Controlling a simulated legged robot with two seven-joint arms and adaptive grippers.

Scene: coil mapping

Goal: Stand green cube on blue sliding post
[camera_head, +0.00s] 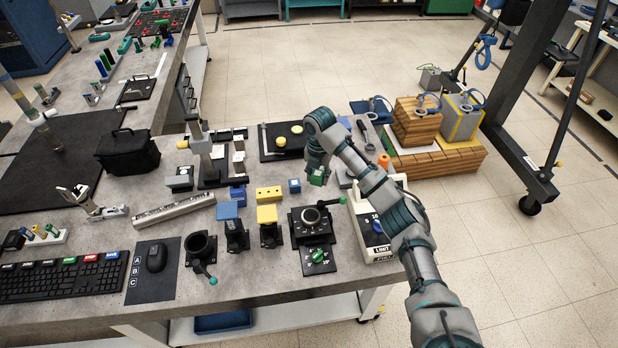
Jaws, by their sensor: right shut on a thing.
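My right gripper (317,168) hangs over the bench, pointing down, and is shut on a small green cube (317,180). Most of the cube's upper part is hidden by the fingers. The cube is held above the dark dial fixture, to the right of the posts. A post with a square blue top (228,210), which appears to be the blue sliding post, stands upright on a dark base at bench centre. Its blue top looks bare. The green cube is up and to the right of it, apart from it. My left gripper is not in view.
A yellow-topped post (267,214) stands just right of the blue one. A dial fixture with a green handle (312,219) and a beige box (377,227) stand at right.

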